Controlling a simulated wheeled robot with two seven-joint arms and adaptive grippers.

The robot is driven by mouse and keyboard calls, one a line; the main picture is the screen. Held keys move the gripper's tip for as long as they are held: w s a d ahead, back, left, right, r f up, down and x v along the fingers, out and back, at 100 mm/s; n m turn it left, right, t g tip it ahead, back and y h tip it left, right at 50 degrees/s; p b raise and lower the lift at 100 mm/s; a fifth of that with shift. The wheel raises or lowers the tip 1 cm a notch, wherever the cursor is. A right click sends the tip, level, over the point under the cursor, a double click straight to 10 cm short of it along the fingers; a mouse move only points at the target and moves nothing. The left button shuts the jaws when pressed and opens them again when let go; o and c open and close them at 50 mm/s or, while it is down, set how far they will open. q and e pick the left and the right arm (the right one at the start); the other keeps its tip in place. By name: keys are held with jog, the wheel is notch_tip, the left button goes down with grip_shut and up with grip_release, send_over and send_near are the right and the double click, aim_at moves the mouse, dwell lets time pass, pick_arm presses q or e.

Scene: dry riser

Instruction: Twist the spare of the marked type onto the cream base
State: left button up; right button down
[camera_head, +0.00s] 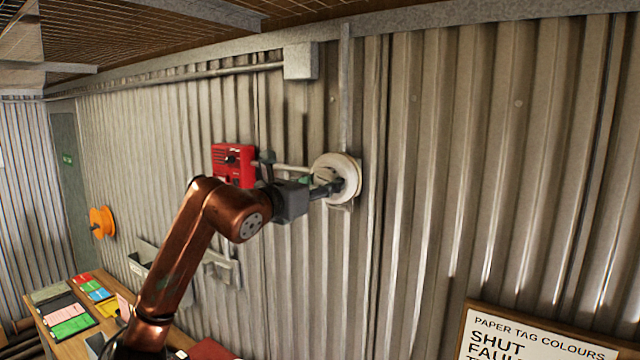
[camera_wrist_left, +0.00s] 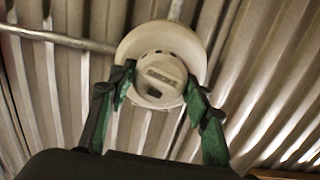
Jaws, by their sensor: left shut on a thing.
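The cream base (camera_head: 350,163) is a round disc on the corrugated wall; its rim also shows in the left wrist view (camera_wrist_left: 135,42). My left gripper (camera_head: 328,187) reaches it from the left. In the left wrist view its green-padded fingers (camera_wrist_left: 160,90) are shut on a whitish round detector (camera_wrist_left: 163,68) with a small dark label, too blurred to read. The detector is in front of the base and overlaps its lower middle; I cannot tell whether they touch or are locked. My right gripper is not in view.
A red call box (camera_head: 233,160) is on the wall left of the base, and a conduit runs beside it. An orange reel (camera_head: 101,222) hangs farther left. A wooden bench (camera_head: 95,338) with coloured cards is at lower left. A framed sign (camera_head: 540,338) about paper tag colours is at lower right.

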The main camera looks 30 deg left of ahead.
pick_arm(q)
jog(key=shift+w+d+f, duration=0.1)
jog(key=shift+w+f, duration=0.05)
jog(key=shift+f, duration=0.05)
jog(key=shift+m+p, duration=0.7)
jog(key=shift+m, duration=0.5)
jog(key=o, duration=1.3)
jog(key=shift+w+d+f, duration=0.15)
jog(key=shift+w, duration=0.15)
jog(key=shift+s, duration=0.1)
